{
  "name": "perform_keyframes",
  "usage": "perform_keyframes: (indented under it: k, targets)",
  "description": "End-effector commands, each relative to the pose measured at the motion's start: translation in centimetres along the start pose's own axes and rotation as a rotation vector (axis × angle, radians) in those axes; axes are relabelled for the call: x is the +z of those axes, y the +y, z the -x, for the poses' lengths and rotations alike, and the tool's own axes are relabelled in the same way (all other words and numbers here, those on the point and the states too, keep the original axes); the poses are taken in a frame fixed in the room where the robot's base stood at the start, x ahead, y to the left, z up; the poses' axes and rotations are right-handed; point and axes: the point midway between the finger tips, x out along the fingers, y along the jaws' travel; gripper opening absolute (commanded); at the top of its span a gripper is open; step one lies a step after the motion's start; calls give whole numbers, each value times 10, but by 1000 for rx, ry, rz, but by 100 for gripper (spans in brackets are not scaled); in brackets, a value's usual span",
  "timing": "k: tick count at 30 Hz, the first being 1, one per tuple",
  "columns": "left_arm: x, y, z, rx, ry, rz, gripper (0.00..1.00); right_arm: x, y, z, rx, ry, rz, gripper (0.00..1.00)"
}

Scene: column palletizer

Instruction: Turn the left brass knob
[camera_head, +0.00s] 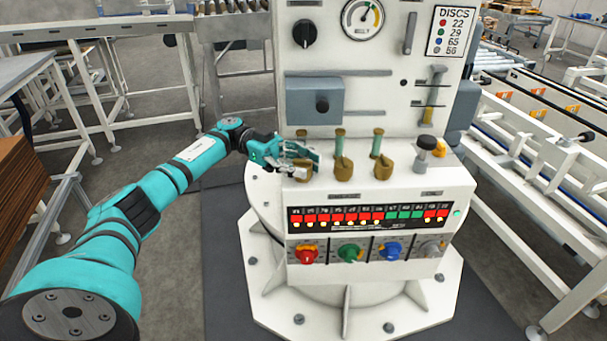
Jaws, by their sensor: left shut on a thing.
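Three brass knobs with green stems stand in a row on the ledge of the white control console. The left brass knob (304,171) is partly hidden by my left gripper (305,163), which comes in from the left and is shut on it. The middle brass knob (343,168) and the right brass knob (383,168) stand clear to its right, untouched. My right gripper is not in view.
The console (440,190) carries a black knob (427,143) on the ledge. Below are a lit red and green display (368,217) and red, green, blue and grey knobs in a row. A gauge (362,18) and a blue-grey box (314,101) are on the upright panel above. Conveyors flank it.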

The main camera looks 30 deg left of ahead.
Motion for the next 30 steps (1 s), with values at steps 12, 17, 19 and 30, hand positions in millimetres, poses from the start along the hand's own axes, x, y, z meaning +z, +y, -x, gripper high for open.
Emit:
perform_keyframes:
  k: [12, 17, 19, 30]
  targets:
    - [1, 0, 1, 66, -1, 4, 2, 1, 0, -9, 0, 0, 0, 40]
    - [1, 0, 1, 66, -1, 4, 2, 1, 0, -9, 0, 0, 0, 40]
    - [1, 1, 0, 66, -1, 4, 2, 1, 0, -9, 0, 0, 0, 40]
    - [0, 0, 0, 65, 0, 2, 62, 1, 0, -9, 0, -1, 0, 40]
